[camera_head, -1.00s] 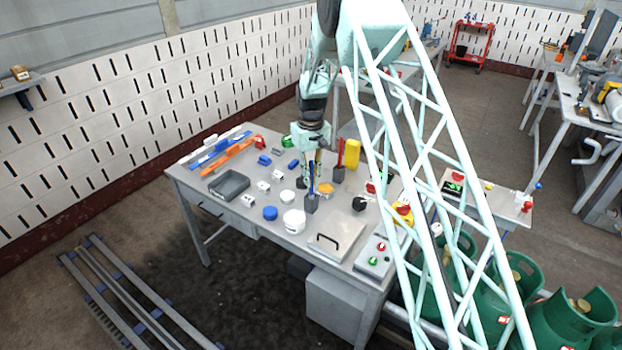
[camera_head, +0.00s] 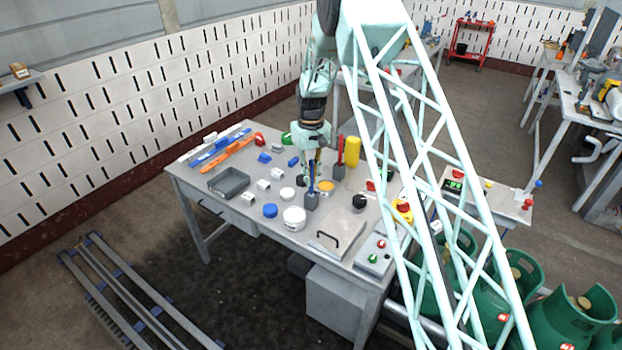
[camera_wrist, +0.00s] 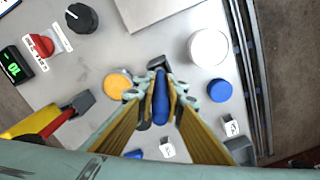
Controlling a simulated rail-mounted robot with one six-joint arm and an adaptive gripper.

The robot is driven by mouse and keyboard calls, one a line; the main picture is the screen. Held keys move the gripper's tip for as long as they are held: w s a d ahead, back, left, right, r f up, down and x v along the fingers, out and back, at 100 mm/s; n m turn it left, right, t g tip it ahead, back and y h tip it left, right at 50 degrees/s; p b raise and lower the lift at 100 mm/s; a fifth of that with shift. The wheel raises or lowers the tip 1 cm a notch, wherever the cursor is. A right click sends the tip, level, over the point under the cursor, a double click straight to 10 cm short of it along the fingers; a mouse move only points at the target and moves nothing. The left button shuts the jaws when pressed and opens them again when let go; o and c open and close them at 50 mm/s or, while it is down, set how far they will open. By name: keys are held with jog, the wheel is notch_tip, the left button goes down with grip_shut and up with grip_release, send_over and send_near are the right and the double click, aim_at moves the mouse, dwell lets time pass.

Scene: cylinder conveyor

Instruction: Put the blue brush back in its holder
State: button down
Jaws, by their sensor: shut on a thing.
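The blue brush (camera_head: 311,180) stands upright, with its lower end in a dark grey holder (camera_head: 311,202) on the table. In the wrist view the blue brush (camera_wrist: 160,95) lies between the two fingers of my gripper (camera_wrist: 160,98), which are shut on it. My gripper (camera_head: 312,172) also shows in the head view, pointing down above the holder. The fingers partly hide the brush, and the wrist view does not show how deep it sits.
A red brush (camera_head: 341,152) in its own holder stands close behind to the right, beside a yellow block (camera_head: 352,150). An orange-topped round dish (camera_head: 326,188) and a white tub (camera_head: 294,219) are close by. A black knob (camera_head: 359,202) stands right.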

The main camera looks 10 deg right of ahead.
aim_at(311, 159)
jog(key=shift+f, duration=0.5)
jog(key=c, duration=2.6)
grip_release()
jog(key=shift+c, duration=0.2)
jog(key=shift+r, duration=0.2)
notch_tip(311, 159, up, 10)
jog(key=shift+r, duration=0.8)
jog(key=shift+r, duration=0.1)
